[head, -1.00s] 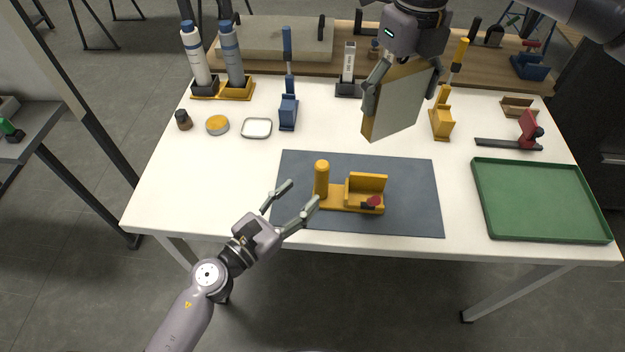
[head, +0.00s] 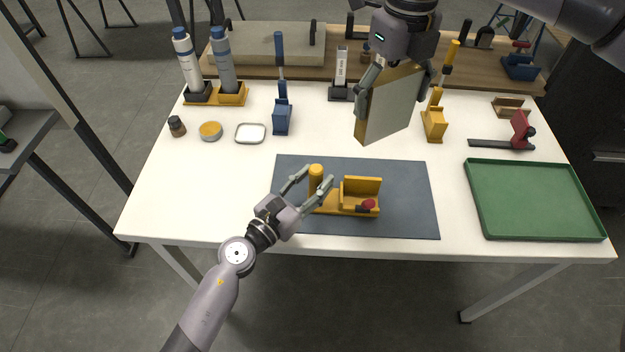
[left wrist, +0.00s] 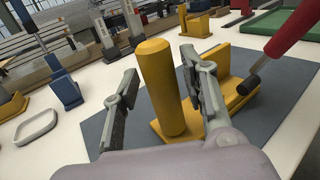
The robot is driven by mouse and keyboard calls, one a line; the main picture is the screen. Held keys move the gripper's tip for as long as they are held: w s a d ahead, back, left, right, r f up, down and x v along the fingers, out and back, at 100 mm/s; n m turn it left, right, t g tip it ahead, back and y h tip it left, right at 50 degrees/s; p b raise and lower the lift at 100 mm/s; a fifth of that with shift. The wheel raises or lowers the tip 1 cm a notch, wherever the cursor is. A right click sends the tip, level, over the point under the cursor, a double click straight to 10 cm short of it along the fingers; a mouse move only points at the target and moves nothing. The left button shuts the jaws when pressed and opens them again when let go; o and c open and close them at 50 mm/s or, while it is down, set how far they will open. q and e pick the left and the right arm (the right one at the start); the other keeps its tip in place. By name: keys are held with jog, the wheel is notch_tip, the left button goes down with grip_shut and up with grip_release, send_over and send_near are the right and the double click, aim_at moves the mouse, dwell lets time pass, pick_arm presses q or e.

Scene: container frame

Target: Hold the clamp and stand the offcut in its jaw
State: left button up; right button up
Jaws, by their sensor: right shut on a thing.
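The yellow clamp (head: 361,190) lies on the dark grey mat (head: 406,218), with an upright post at its left, a jaw block at its right and a red-tipped screw in front. My left gripper (head: 318,182) is open, its fingers on either side of the post. In the left wrist view the post (left wrist: 163,88) stands between the two fingers (left wrist: 160,92), with a gap visible on its left. My right gripper (head: 392,88) is shut on the offcut (head: 388,106), a tan board with a yellowish edge, held upright above the table behind the mat.
A green tray (head: 537,237) lies at the right. A red clamp (head: 519,131), blue tool holder (head: 283,119), yellow tool holder (head: 434,124) and two bottles (head: 224,66) stand behind. A small dish (head: 251,133) and tins are at the left. The front-left table is clear.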

pick_arm(q)
grip_shut()
dwell(0.7)
